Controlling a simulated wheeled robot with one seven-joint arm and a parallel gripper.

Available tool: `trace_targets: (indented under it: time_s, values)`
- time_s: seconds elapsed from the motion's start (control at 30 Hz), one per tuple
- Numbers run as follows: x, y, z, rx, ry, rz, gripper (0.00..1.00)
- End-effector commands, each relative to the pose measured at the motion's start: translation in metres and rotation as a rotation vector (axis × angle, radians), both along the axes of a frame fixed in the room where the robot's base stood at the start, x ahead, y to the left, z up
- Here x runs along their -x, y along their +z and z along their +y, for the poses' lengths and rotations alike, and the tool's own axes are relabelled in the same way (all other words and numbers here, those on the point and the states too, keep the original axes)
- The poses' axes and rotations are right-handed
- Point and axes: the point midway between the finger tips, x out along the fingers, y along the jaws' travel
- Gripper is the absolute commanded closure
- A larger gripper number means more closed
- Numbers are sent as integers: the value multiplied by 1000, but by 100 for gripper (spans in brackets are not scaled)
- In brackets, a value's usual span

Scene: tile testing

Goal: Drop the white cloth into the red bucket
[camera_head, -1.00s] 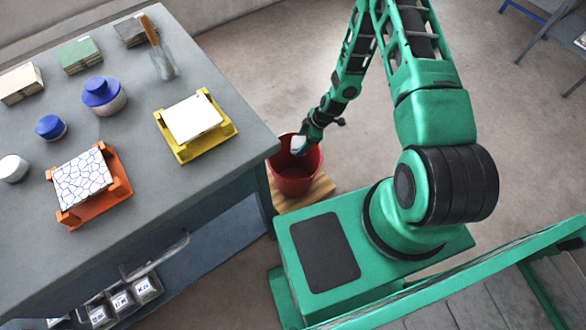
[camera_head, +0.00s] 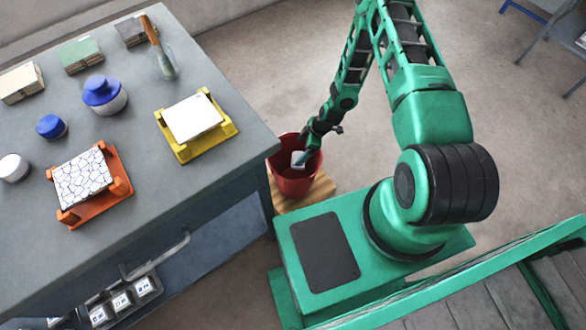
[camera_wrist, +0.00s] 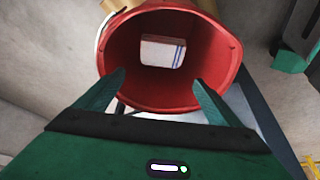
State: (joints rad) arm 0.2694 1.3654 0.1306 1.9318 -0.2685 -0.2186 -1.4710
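The white cloth (camera_wrist: 163,52), folded and with blue stripes, lies inside the red bucket (camera_wrist: 215,75) in the wrist view. It also shows as a pale patch in the bucket in the head view (camera_head: 299,159). The red bucket (camera_head: 292,184) stands on a wooden board beside the bench. My gripper (camera_wrist: 158,84) is open and empty, its two green fingers spread apart over the bucket's near side. In the head view my gripper (camera_head: 308,153) is at the bucket's opening; its fingertips are too small to make out there.
The grey workbench (camera_head: 225,165) stands left of the bucket, its corner close to the rim. It bears a yellow stand (camera_head: 188,152) with a white tile, an orange stand (camera_head: 122,186) with a cracked-pattern tile, jars and a trowel. Open floor (camera_head: 255,60) lies behind the bucket.

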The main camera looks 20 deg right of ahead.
Motion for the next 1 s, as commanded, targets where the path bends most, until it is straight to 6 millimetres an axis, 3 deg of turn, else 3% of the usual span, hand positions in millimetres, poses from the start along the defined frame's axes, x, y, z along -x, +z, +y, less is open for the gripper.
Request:
trace_targets:
  time_s: [0.37,0.8,1.0]
  values:
    - [1,6,-2,0,0,0,13]
    - [10,72,-28,1,-2,-1,13]
    - [14,92,-36,1,-1,1,13]
